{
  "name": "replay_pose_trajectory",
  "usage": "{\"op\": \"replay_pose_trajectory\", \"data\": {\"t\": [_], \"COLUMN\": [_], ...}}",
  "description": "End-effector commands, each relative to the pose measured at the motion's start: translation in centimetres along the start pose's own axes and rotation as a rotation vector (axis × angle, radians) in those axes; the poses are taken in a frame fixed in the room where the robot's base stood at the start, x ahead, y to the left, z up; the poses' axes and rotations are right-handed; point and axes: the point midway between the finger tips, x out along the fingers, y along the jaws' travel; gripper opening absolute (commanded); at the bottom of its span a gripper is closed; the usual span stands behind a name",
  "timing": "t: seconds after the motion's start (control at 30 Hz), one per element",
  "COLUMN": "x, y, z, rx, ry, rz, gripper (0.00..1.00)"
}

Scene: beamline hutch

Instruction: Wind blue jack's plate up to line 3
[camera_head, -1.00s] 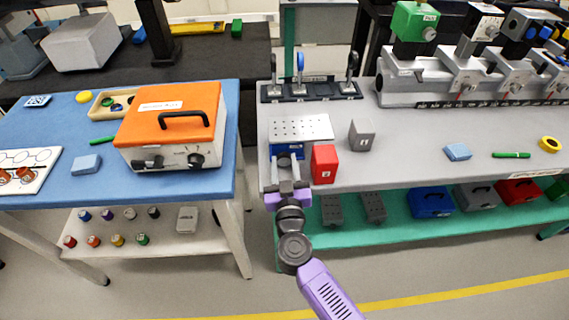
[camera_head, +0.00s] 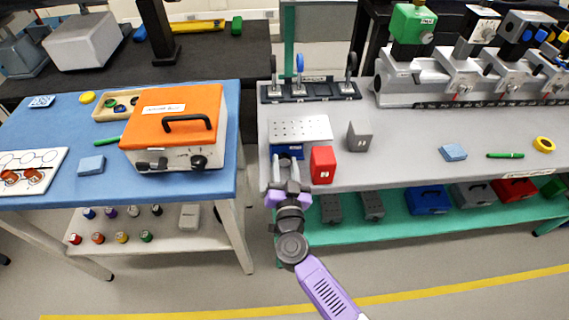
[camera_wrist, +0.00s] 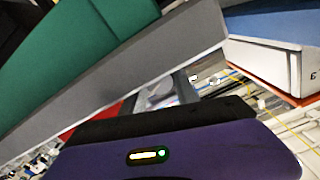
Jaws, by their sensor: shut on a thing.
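The blue jack (camera_head: 289,147) stands near the front edge of the grey bench, under a pale plate (camera_head: 300,128) with rows of holes. My gripper (camera_head: 286,159) reaches in from the front, its two fingers around a small dark knob (camera_head: 285,155) on the jack's front face, and is shut on it. The fingers hide part of the knob and the jack's front. The line that the plate stands at cannot be read here. The wrist view is tilted and shows mostly my purple gripper body, not the knob.
A red block (camera_head: 322,165) stands close to the right of the jack, with a grey block (camera_head: 359,136) behind it. A rack with several posts (camera_head: 311,91) is behind the plate. The orange-topped box (camera_head: 176,126) sits on the blue table (camera_head: 215,187) at left.

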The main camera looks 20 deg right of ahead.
Motion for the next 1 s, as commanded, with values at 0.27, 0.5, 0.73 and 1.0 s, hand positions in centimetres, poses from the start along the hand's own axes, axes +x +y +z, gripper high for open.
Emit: {"op": "replay_pose_trajectory", "data": {"t": [0.27,0.5,0.73,1.0], "x": [0.0,-0.1,-2.7,-6.7], "y": [0.0,0.0,0.0,0.0], "z": [0.0,0.0,0.0,0.1], "rx": [-0.002,-0.002,-0.003,-0.003], "ry": [0.000,0.000,-0.002,-0.001], "rz": [0.000,0.000,-0.001,0.000], "gripper": [0.58,0.58,0.58,0.58]}}
